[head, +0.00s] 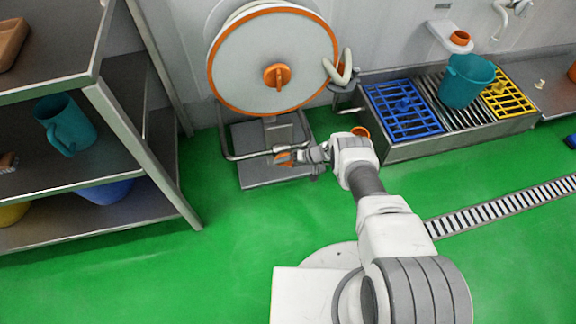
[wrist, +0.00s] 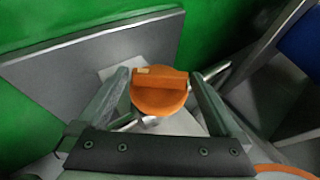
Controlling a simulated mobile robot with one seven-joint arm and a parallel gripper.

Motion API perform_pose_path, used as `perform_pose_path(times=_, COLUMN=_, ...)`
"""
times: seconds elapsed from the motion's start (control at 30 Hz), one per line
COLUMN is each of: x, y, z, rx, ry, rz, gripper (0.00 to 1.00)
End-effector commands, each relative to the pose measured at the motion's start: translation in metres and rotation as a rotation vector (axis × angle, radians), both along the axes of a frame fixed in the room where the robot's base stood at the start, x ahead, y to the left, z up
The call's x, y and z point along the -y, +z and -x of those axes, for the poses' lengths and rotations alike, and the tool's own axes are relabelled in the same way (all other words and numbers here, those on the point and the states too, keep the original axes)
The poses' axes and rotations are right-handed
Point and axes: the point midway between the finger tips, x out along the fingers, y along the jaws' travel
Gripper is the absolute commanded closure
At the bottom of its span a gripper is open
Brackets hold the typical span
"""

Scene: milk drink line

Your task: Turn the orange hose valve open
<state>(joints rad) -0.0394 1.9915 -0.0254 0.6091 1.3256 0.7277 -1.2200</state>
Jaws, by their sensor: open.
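The orange hose valve (head: 284,158) is a small orange knob on a pipe low in front of the hose reel. In the wrist view the valve (wrist: 160,97) is a round orange disc with a raised bar handle across it. My gripper (head: 298,156) is at the valve. In the wrist view my gripper (wrist: 158,80) is open, with one finger on each side of the valve. Small gaps seem to show between fingers and handle; I cannot tell whether either touches. The gripper and wrist partly hide the valve in the head view.
The large orange-rimmed hose reel (head: 240,70) stands above the valve. A metal shelf (head: 150,185) with jugs is at left. A low steel trough (head: 400,150) with blue and yellow grates and a teal bucket (head: 466,82) is at right. Green floor (head: 240,235) is clear in front.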

Motion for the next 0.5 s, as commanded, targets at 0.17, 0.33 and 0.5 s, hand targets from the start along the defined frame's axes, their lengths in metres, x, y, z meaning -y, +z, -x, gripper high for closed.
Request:
perform_pose_path(times=0.17, x=-0.0017, y=-0.0012, z=-0.0006, rx=0.000, ry=0.000, rz=0.000, gripper=0.00)
perform_pose_path(times=0.33, x=-0.0014, y=-0.0011, z=-0.0005, rx=0.000, ry=0.000, rz=0.000, gripper=0.04)
perform_pose_path(times=0.5, x=-0.0013, y=-0.0012, z=-0.0004, rx=0.000, ry=0.000, rz=0.000, gripper=0.34)
